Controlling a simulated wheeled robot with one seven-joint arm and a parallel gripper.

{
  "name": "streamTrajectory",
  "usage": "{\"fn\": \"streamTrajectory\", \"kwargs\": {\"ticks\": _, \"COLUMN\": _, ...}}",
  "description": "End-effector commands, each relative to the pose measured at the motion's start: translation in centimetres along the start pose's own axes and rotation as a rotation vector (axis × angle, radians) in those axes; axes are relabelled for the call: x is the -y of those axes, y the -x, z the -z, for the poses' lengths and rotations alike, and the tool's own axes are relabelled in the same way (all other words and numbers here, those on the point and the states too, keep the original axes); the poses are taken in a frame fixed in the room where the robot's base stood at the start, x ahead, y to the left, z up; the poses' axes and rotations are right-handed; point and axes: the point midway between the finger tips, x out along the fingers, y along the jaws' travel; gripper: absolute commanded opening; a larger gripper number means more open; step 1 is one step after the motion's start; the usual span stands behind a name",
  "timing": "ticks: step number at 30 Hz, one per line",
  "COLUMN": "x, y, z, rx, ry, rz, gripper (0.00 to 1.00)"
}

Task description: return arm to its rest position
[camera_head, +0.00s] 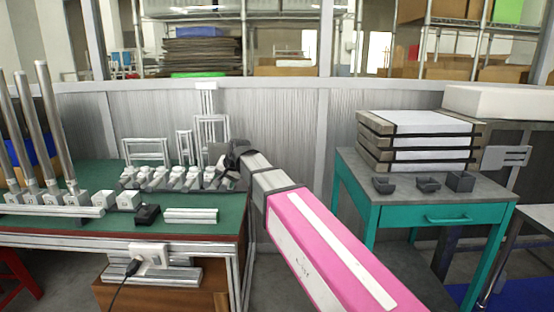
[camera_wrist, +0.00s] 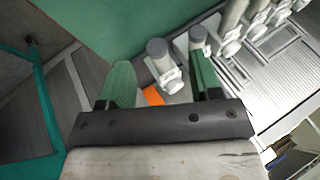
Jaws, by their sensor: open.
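My arm (camera_head: 320,250), with a pink link, reaches from the lower right toward the right edge of the green workbench (camera_head: 60,225) in the head view. My gripper (camera_wrist: 160,82) shows in the wrist view with its two green fingers apart and nothing held between them. Beyond the fingertips are grey cylindrical parts (camera_wrist: 157,48) and a small orange patch (camera_wrist: 152,96). In the head view the fingertips are hard to make out near the row of grey and white parts (camera_head: 175,178).
A teal table (camera_head: 440,213) stands right, with stacked trays (camera_head: 418,140) and small dark bins (camera_head: 428,184). Metal posts (camera_head: 52,125) rise at the bench's left. A corrugated panel (camera_head: 290,130) stands behind. A gap of floor lies between bench and table.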

Motion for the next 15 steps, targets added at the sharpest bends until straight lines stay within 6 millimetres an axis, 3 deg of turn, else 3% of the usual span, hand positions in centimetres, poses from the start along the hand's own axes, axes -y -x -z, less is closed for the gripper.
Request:
{"fn": "streamTrajectory", "kwargs": {"ticks": 8, "x": -5.8, "y": -1.3, "z": -0.6, "rx": 0.015, "ry": 0.012, "rz": -0.063, "gripper": 0.58}}
{"fn": "streamTrajectory", "kwargs": {"ticks": 11, "x": -8.8, "y": -1.9, "z": -1.0, "rx": 0.026, "ry": 0.018, "rz": -0.095, "gripper": 0.58}}
{"fn": "streamTrajectory", "kwargs": {"ticks": 15, "x": -14.4, "y": -2.8, "z": -2.1, "rx": 0.049, "ry": 0.03, "rz": -0.155, "gripper": 0.58}}
